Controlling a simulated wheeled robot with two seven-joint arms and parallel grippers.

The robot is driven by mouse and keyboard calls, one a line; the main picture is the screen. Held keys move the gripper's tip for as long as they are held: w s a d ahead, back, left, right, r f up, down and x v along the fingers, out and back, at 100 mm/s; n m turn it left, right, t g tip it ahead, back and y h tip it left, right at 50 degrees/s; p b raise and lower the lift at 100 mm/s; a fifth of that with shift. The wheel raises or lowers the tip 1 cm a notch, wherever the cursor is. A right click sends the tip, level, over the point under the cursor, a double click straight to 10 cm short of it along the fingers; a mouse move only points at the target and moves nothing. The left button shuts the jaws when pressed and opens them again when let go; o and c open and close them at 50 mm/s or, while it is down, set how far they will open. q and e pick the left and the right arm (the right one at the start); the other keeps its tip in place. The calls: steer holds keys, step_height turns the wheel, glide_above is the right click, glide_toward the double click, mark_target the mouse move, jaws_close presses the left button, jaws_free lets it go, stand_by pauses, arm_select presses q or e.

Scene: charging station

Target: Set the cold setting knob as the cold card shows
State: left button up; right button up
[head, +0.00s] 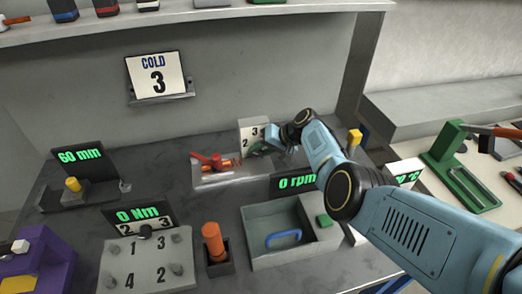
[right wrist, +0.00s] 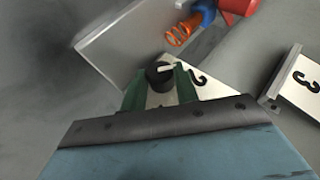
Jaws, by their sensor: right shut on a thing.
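The cold card (head: 157,76) stands on a small wall bracket and reads "COLD 3". A white dial panel (head: 246,131) with 2 and 3 visible stands at the back of the bench. My right gripper (head: 262,148) reaches it, and its green fingers (right wrist: 160,88) are shut on a black knob (right wrist: 158,78). The knob's white pointer mark points right in the right wrist view, roughly toward the 2 on the panel (right wrist: 188,90). The fingers and gripper body hide part of the dial. A card with a 3 (right wrist: 303,82) shows at the right there. My left gripper is not in view.
Beside the dial, a light block (head: 222,181) carries red and orange parts. A grey tray (head: 262,220) with a blue handle, an orange-handled tool (head: 213,242) and a numbered panel (head: 125,270) stand in front. A "0 rpm" display (head: 291,183) is under my right arm.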

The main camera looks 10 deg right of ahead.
steer(key=o, duration=1)
steer(key=shift+s+d+r, duration=0.15)
steer(key=shift+r, duration=0.1)
steer(key=p+v, duration=0.3)
steer(key=v, duration=0.2)
steer(key=shift+d+r+p, duration=0.1)
steer(key=shift+r+p, duration=0.05)
steer(key=shift+p, duration=0.25)
steer(key=p+v, duration=0.1)
steer(key=v, duration=0.6)
steer(key=shift+s+d+r, duration=0.1)
steer(key=shift+s, duration=0.05)
